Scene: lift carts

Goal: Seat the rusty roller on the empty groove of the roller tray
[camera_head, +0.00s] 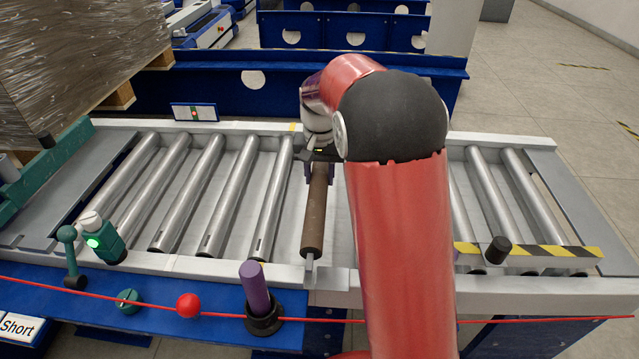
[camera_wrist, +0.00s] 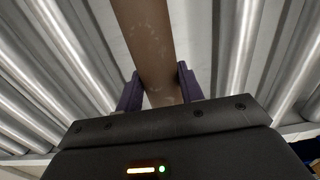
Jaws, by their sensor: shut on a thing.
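The rusty roller (camera_head: 316,215) is a brown cylinder with a metal end pin, over the gap in the row of the roller tray (camera_head: 180,262). My gripper (camera_head: 318,172) is shut on it near its far end. In the wrist view the roller (camera_wrist: 146,45) runs between the two purple fingers of my gripper (camera_wrist: 160,90). Silver rollers (camera_head: 273,195) lie to its left. My red arm hides the part of the tray just right of it. I cannot tell whether the roller's ends touch the tray rails.
A purple-handled post (camera_head: 256,288) stands on the blue front ledge, with a red cord and red ball (camera_head: 188,305). A green-lit device (camera_head: 101,238) stands at the front left. A striped bar (camera_head: 540,251) crosses the right rollers. A wrapped pallet load (camera_head: 80,50) stands at the back left.

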